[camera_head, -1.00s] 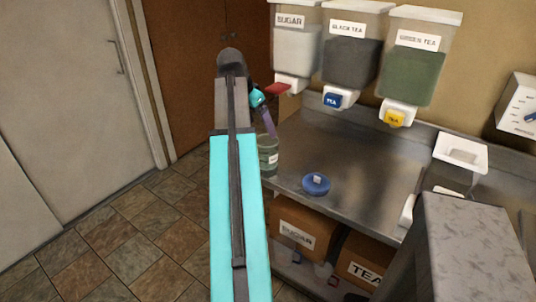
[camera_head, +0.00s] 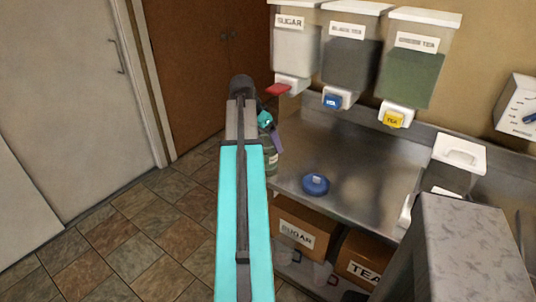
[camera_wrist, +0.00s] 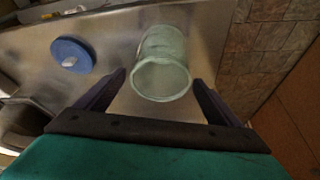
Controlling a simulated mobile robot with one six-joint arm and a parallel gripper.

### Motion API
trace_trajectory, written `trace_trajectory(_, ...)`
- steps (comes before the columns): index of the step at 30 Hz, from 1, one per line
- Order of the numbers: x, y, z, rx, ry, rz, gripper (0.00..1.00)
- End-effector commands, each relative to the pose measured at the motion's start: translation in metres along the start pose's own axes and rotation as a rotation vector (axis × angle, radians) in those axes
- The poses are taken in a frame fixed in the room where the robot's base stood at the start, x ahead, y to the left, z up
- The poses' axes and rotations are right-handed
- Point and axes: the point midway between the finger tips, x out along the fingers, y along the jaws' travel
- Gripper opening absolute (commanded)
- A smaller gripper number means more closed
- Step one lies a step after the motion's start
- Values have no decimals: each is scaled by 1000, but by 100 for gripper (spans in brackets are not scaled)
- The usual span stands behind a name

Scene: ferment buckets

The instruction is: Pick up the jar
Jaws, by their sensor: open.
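The jar (camera_wrist: 161,78) is clear greenish glass with an open mouth and stands on the steel counter near its edge. In the head view the jar (camera_head: 271,161) is partly hidden behind my arm. My gripper (camera_wrist: 157,82) is open, with one dark finger on each side of the jar's mouth in the wrist view. Gaps show between the fingers and the glass, so it holds nothing. In the head view my gripper (camera_head: 273,132) is just above the jar.
A blue lid (camera_head: 315,184) lies on the steel counter (camera_head: 350,165) to the jar's right. Sugar (camera_head: 296,45), black tea (camera_head: 350,55) and green tea (camera_head: 411,65) dispensers hang above the counter's back. Cardboard boxes (camera_head: 309,233) sit below. The tiled floor (camera_head: 150,235) at left is clear.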

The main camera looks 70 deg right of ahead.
Motion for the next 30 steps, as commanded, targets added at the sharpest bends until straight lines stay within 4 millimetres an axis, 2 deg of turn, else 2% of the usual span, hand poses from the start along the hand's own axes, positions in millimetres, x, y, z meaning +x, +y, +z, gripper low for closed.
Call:
trace_trajectory(11, 3, 0, 0, 0, 0, 1, 87)
trace_trajectory(24, 40, 2, -1, 0, -1, 1, 87)
trace_trajectory(30, 51, 2, 0, 0, -1, 0, 87)
